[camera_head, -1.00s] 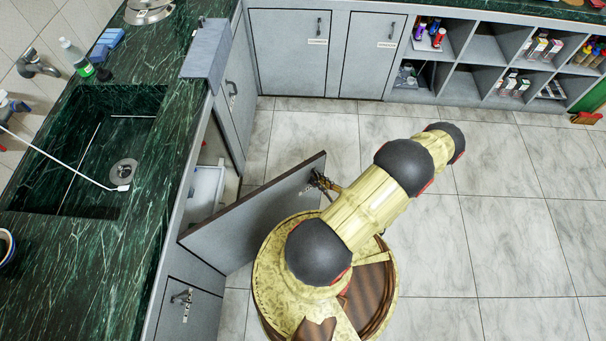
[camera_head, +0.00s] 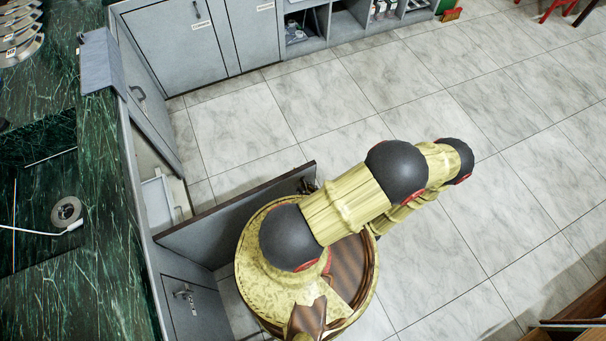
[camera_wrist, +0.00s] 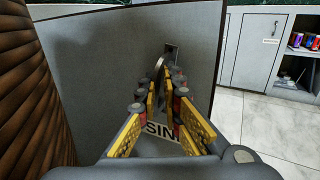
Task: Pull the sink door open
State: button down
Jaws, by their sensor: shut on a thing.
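The sink door (camera_head: 235,218) is a grey panel that stands swung out from the cabinet under the sink, with the cabinet interior showing behind it. In the wrist view the door (camera_wrist: 100,65) fills the left and middle, with a label reading "SIN" partly covered by my fingers. My gripper (camera_wrist: 161,84) is shut on the metal door handle (camera_wrist: 159,70), which shows between and just beyond its fingertips. In the head view my arm and the door's outer edge mostly hide the gripper and handle.
A dark green counter (camera_head: 95,225) with a sunken sink (camera_head: 40,190) runs along the left. Another cabinet door with a handle (camera_head: 185,293) is below the open door. Grey cabinets (camera_head: 190,40) line the back. The tiled floor (camera_head: 440,110) to the right is mostly clear.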

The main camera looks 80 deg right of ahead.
jog(key=shift+s+a+r, duration=0.1)
jog(key=shift+s+a, duration=0.25)
jog(key=shift+a, duration=0.2)
jog(key=c, duration=2)
grip_release()
jog(key=shift+c, duration=0.2)
jog(key=v, duration=1.2)
